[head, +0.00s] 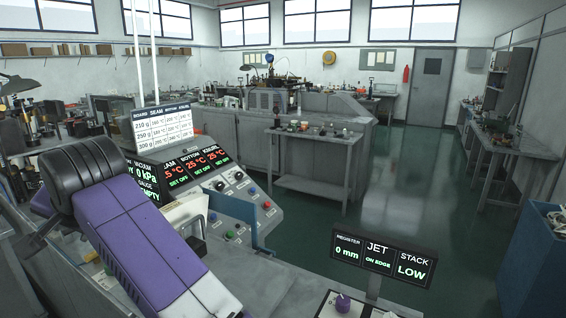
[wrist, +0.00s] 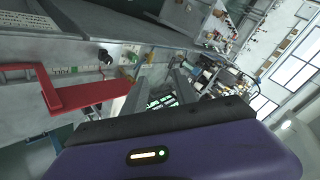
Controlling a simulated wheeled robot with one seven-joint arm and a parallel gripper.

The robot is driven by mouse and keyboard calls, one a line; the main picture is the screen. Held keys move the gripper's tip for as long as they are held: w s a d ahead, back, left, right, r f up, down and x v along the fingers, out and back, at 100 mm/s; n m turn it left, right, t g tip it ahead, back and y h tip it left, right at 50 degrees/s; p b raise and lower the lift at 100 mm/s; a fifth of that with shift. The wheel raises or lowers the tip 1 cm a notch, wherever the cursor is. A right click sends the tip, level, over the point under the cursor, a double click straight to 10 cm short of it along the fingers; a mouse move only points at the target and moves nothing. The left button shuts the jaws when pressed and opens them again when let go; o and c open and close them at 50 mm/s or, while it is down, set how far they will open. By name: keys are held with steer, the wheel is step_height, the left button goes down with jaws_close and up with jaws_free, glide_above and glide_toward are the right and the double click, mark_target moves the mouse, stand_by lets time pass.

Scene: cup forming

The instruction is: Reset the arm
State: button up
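My purple arm with a black joint (head: 85,180) crosses the lower left of the head view, over the machine console. The head view does not show my fingertips. In the wrist view the purple hand fills the bottom, and my gripper (wrist: 158,88) has its two grey fingers apart. No object shows held between them; a green-lettered display (wrist: 162,101) is seen through the gap. A red bracket (wrist: 85,95) on a grey machine is left of the fingers in the wrist view.
The console display (head: 190,165) reads 25 °C and SET OFF, beside a white settings chart (head: 162,122). A second display (head: 384,258) reads 0 mm, ON EDGE and LOW. A small purple knob (head: 342,302) is below it. Green floor (head: 420,190) lies open beyond; a blue bin (head: 535,262) stands right.

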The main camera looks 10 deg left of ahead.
steer(key=d+f+n+t+y, duration=0.2)
steer(key=d+f+t+y, duration=0.25)
steer(key=d+f, duration=0.65)
steer(key=s+d+f+m+t+h, duration=0.1)
steer(key=s+d+f+t+h, duration=0.2)
steer(key=d, duration=0.9)
steer(key=s+d+f+m+t+h, duration=0.1)
steer(key=s+d+f+t, duration=0.3)
steer(key=d, duration=0.8)
steer(key=s+d+f+m+t+h, duration=0.1)
steer(key=s+d+h, duration=0.2)
steer(key=s+d, duration=0.6)
steer(key=s+d+f+t+h, duration=0.1)
steer(key=s+d+f+h, duration=0.15)
steer(key=s+d, duration=0.7)
steer(key=s+d+f+m+g+h+b, duration=0.1)
steer(key=s+d+f+g+h, duration=0.2)
steer(key=s+d, duration=0.7)
steer(key=shift+s+h, duration=0.5)
steer(key=shift+s, duration=0.1)
